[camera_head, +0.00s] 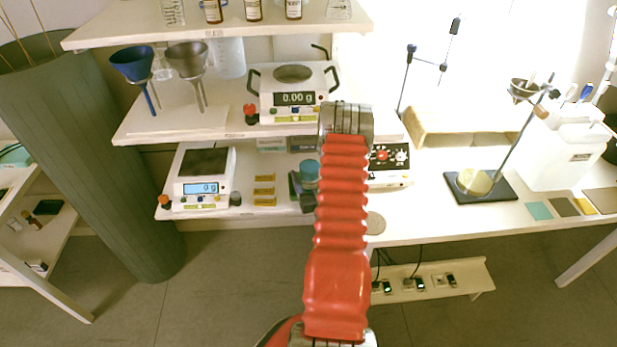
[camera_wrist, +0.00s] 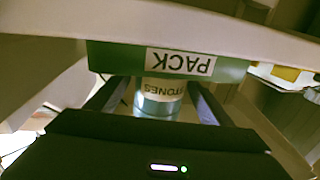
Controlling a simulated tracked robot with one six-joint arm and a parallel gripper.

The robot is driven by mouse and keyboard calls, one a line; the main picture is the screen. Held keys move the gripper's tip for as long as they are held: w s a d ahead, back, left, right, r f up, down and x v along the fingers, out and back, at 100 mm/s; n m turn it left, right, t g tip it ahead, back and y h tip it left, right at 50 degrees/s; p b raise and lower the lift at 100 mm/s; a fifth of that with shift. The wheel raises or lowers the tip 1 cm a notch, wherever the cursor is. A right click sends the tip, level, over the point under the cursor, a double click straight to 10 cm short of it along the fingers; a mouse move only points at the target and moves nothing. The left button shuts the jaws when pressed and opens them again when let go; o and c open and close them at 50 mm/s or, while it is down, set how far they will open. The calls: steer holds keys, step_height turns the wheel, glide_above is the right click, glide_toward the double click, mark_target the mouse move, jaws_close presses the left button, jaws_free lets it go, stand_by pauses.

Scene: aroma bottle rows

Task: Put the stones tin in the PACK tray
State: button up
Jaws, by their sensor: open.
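The stones tin (camera_wrist: 160,104) is a teal can with a white label, upside down in the wrist view. It is between the two fingers of my open gripper (camera_wrist: 158,84). The green PACK tray (camera_wrist: 112,58) has its labelled wall across the near side of the tin and hides part of it. The tin is at or inside the tray; I cannot tell whether it rests on the floor. In the head view a teal round top (camera_head: 307,171) shows beside my red arm, which hides most of the tray and gripper.
A control box (camera_head: 388,165) is right of my arm. The upper shelf holds another balance (camera_head: 293,95) and funnels (camera_head: 188,58). A white edge (camera_wrist: 215,32) runs along the tray in the wrist view.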

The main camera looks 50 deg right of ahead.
steer(key=shift+r, duration=0.1)
steer(key=v, duration=1.2)
stand_by(0.4)
steer(key=shift+w, duration=0.1)
